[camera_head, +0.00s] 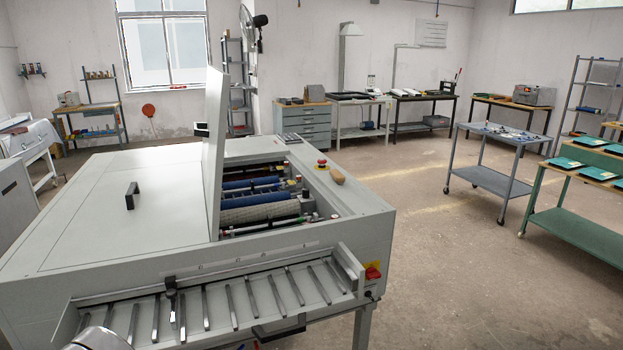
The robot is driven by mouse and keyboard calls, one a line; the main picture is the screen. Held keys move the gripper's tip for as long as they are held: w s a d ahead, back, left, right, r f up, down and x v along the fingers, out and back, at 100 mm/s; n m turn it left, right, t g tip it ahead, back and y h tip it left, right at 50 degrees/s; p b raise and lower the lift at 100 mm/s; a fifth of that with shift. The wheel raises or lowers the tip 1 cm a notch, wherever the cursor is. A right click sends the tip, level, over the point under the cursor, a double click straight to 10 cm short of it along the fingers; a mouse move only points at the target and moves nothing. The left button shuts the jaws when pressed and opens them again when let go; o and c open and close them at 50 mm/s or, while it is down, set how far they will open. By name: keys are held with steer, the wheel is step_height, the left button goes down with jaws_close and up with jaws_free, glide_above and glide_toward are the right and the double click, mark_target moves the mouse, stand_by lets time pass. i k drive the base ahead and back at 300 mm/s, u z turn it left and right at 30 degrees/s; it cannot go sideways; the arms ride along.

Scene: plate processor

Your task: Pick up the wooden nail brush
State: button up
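A small brown rounded object, which looks like the wooden nail brush (337,178), lies on the flat right-hand top edge of the large grey plate processor (372,207). It is just right of the open roller bay and close to a red button. It is small in the picture, and its bristles cannot be made out. A grey rounded metal part at the bottom left edge looks like part of my arm. My gripper's fingers do not show in the view.
The processor's raised lid (217,150) stands upright left of the open rollers (258,200). A slatted feed tray (225,300) juts out at the front. A blue-grey trolley (490,178) and a green table (578,230) stand right, with clear floor between.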

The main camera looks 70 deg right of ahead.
mark_target(337, 177)
steer(key=u, duration=1.2)
steer(key=k, duration=1.15)
steer(key=z, duration=2.35)
